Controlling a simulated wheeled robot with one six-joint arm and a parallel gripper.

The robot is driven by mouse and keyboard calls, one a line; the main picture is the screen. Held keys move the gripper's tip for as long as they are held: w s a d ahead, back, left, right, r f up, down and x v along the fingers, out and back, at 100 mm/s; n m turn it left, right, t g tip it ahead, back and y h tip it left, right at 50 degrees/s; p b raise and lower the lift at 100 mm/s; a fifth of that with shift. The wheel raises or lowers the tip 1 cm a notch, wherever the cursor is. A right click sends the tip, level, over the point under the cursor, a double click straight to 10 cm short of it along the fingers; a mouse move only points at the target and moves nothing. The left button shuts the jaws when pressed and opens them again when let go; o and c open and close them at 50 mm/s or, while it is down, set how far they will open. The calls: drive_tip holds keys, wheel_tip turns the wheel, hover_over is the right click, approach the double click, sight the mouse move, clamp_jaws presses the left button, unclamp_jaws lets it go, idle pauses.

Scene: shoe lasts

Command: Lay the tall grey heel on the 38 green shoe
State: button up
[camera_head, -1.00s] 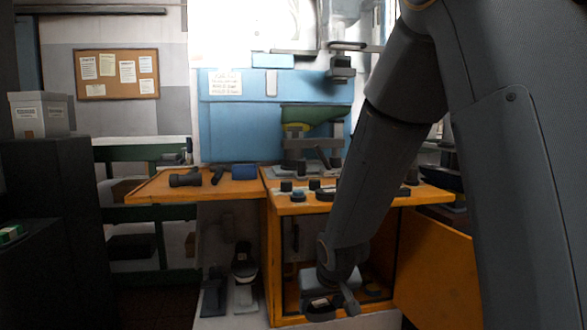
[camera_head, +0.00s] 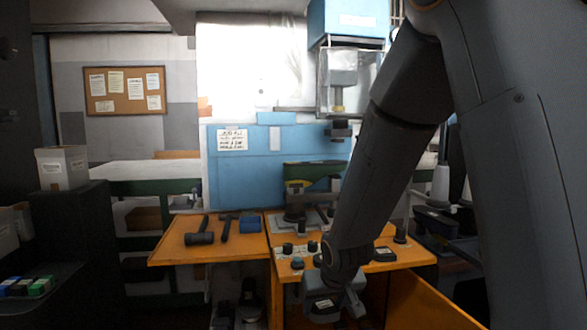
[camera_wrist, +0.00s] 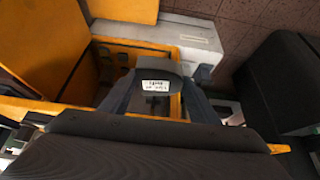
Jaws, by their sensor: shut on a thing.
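My gripper (camera_head: 335,302) hangs low in front of the orange workbench in the head view. It is shut on a dark grey piece with a white label, which looks like the tall grey heel (camera_head: 321,309). In the wrist view the heel (camera_wrist: 156,70) sits between the two fingers of my gripper (camera_wrist: 158,98), label facing the camera. The label is too blurred to read surely. I cannot make out the 38 green shoe in either view.
The orange workbench (camera_head: 176,250) carries a mallet (camera_head: 200,233), a blue box (camera_head: 250,224) and several small dark pieces. An open orange cabinet door (camera_head: 420,303) juts out at right. Small coloured boxes (camera_head: 39,287) lie on a dark shelf at left.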

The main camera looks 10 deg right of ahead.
wheel_tip(320, 180, up, 21)
drive_tip(key=p, duration=1.8)
drive_tip(key=w+r+m+h+p, duration=0.1)
drive_tip(key=w+r+m+p, duration=0.1)
drive_tip(key=w+r, duration=1.3)
wheel_tip(320, 180, up, 3)
drive_tip(key=shift+w+r, duration=0.1)
drive_tip(key=shift+w, duration=0.15)
drive_tip(key=shift+w, duration=0.25)
